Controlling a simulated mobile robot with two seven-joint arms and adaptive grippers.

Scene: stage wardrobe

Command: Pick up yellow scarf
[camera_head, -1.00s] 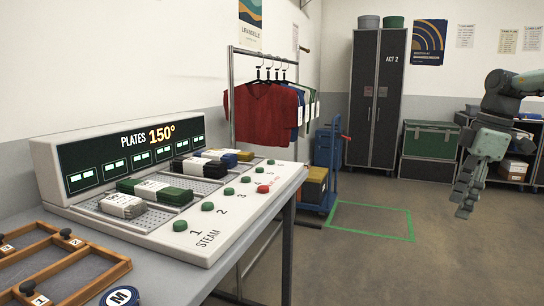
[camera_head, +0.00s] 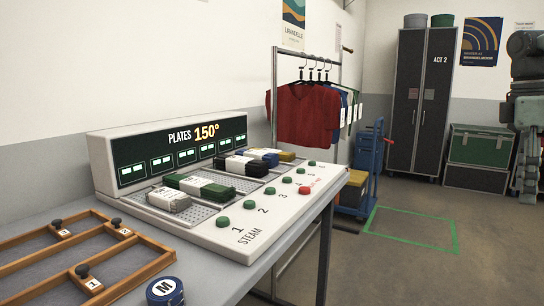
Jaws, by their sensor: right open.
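The yellow scarf (camera_head: 286,156) is a small folded bundle at the far end of the row on the steam plate console (camera_head: 275,207). Only a little of it shows behind a blue folded bundle (camera_head: 262,155) with a pale band. My right gripper (camera_head: 527,190) hangs at the right edge of the view, open and empty, far from the scarf and partly cut off by the frame. My left gripper is not in view.
Black (camera_head: 247,166), green (camera_head: 205,187) and grey (camera_head: 169,199) bundles lie nearer on the console. A wooden divided tray (camera_head: 145,272) and a blue M disc (camera_head: 165,291) are in front. A garment rack (camera_head: 275,95) and blue cart (camera_head: 368,160) stand behind; the floor at right is clear.

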